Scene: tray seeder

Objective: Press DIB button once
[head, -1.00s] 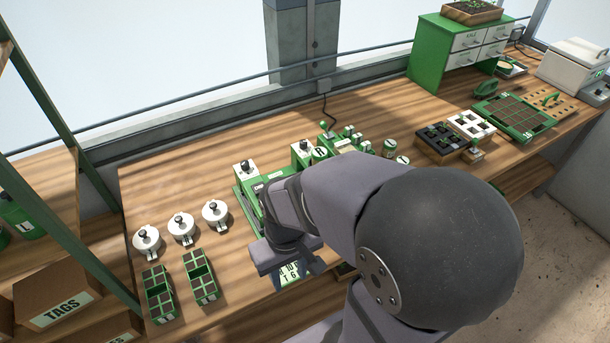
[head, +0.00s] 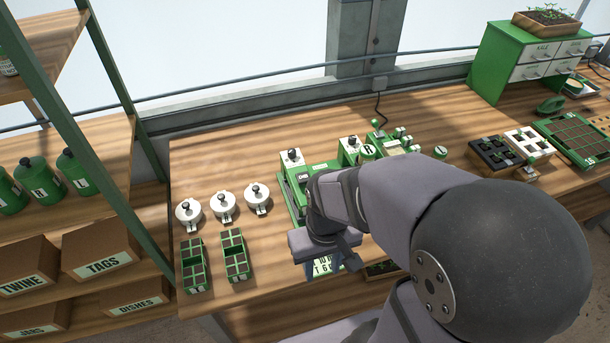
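The green seeder machine (head: 322,166) stands on the bench in mid-picture. A small dark plate (head: 303,178) with pale lettering, perhaps DIB, shows on its left part, too small to read surely. I cannot make out the DIB button itself; my arm covers much of the machine's front. A white block with a black knob (head: 292,158) stands at its back left. My gripper (head: 328,268) points down in front of the machine, over a lettered white card (head: 323,265) near the bench's front edge. Its fingertips are partly hidden, and I see nothing held.
Three white lidded pots (head: 223,206) and two green cell trays (head: 235,256) stand to the left. A lever unit (head: 397,141) stands right of the machine. Black and white trays (head: 490,155) and a green drawer cabinet (head: 528,60) are farther right. Bare bench (head: 200,165) lies at back left.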

